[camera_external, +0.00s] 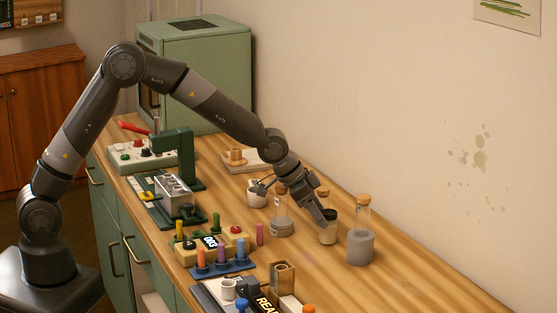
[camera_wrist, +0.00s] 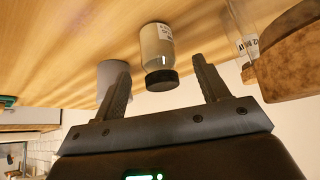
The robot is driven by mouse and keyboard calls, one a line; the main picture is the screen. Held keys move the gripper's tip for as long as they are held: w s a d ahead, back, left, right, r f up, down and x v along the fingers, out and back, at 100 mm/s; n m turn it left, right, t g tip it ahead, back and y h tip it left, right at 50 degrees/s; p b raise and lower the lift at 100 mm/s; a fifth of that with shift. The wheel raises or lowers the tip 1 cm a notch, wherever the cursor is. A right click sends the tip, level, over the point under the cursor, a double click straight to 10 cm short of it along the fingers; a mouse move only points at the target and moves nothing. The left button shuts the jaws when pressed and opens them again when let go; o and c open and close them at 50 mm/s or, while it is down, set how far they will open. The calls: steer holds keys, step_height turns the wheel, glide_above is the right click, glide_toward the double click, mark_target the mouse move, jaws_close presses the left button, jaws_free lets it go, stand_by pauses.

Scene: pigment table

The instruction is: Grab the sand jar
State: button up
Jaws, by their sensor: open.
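A small jar with a dark lid and pale sandy contents (camera_external: 327,236) stands on the wooden table between two corked glass jars; I take it for the sand jar. In the wrist view the jar (camera_wrist: 157,45) shows its black lid toward me and a label too small to read. My gripper (camera_external: 326,214) is right at the jar's top, partly covering it in the outside view. In the wrist view my gripper (camera_wrist: 160,68) is open, with one finger to each side of the jar's lid. I cannot tell whether either finger touches it.
Corked jars stand left (camera_external: 282,222) and right (camera_external: 360,245) of it. In the wrist view a large cork (camera_wrist: 290,55) is close beside the right finger, and a grey cylinder (camera_wrist: 108,75) is behind the left finger. A pigment rack (camera_external: 222,268) stands in front. The right table end is clear.

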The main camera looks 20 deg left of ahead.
steer(key=x, duration=0.4)
steer(key=shift+d+f, duration=0.25)
steer(key=shift+d, duration=0.1)
steer(key=c, duration=1.1)
